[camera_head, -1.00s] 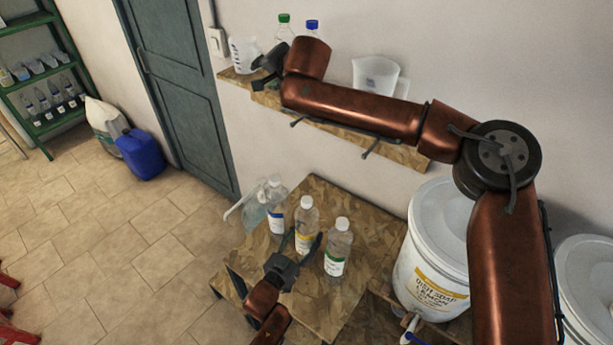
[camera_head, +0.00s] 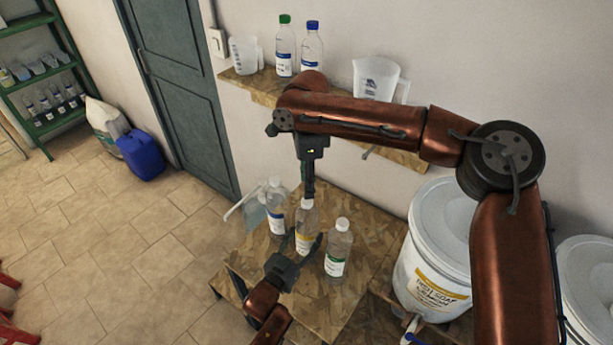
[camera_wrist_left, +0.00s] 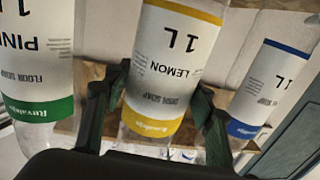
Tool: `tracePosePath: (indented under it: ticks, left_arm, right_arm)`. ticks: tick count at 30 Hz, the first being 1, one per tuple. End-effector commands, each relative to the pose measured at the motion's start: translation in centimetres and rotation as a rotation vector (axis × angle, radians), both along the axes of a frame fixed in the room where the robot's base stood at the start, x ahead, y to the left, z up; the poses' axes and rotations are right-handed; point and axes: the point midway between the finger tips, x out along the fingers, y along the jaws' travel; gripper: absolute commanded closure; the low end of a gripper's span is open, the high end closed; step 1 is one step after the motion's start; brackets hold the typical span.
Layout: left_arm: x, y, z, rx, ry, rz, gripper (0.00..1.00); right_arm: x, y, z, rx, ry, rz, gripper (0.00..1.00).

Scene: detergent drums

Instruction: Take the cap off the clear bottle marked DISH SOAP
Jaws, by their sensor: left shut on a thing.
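The clear bottle with the yellow-banded label (camera_head: 304,236) stands upright on the wooden table. In the left wrist view its label (camera_wrist_left: 171,68) reads LEMON, 1 L and DISH SOAP, upside down. My left gripper (camera_head: 303,241) is shut on its body, one finger on each side. My right gripper (camera_head: 308,195) points straight down over the bottle, its fingertips at the white cap (camera_head: 305,203). The fingers show nearly edge-on and partly hide the cap, so I cannot tell whether they grip it.
A green-labelled bottle (camera_head: 338,250) stands close on the right, a blue-labelled one (camera_head: 277,209) on the left, beside a pump bottle (camera_head: 254,212). A white drum (camera_head: 430,255) stands to the right. The wall shelf (camera_head: 262,92) holds bottles and jugs. The table (camera_head: 335,310) is clear in front.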

Motion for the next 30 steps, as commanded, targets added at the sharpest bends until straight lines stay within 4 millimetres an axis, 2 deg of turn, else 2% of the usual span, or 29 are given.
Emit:
tracePosePath:
  ticks: [6, 12, 24, 30]
  left_arm:
    - [0.0, 0.0, 0.0, 0.0, 0.0, 0.0, 1.0]
    - [0.0, 0.0, 0.0, 0.0, 0.0, 0.0, 1.0]
    - [0.0, 0.0, 0.0, 0.0, 0.0, 0.0, 1.0]
    - [0.0, 0.0, 0.0, 0.0, 0.0, 0.0, 1.0]
  right_arm:
    - [0.0, 0.0, -3.5, -0.002, 0.0, 0.002, 0.61]
    - [0.0, 0.0, -5.8, -0.001, -0.001, 0.002, 0.61]
    - [0.1, 0.0, -6.6, 0.001, -0.003, 0.002, 0.61]
    - [0.1, 0.0, -6.6, 0.001, -0.003, 0.002, 0.74]
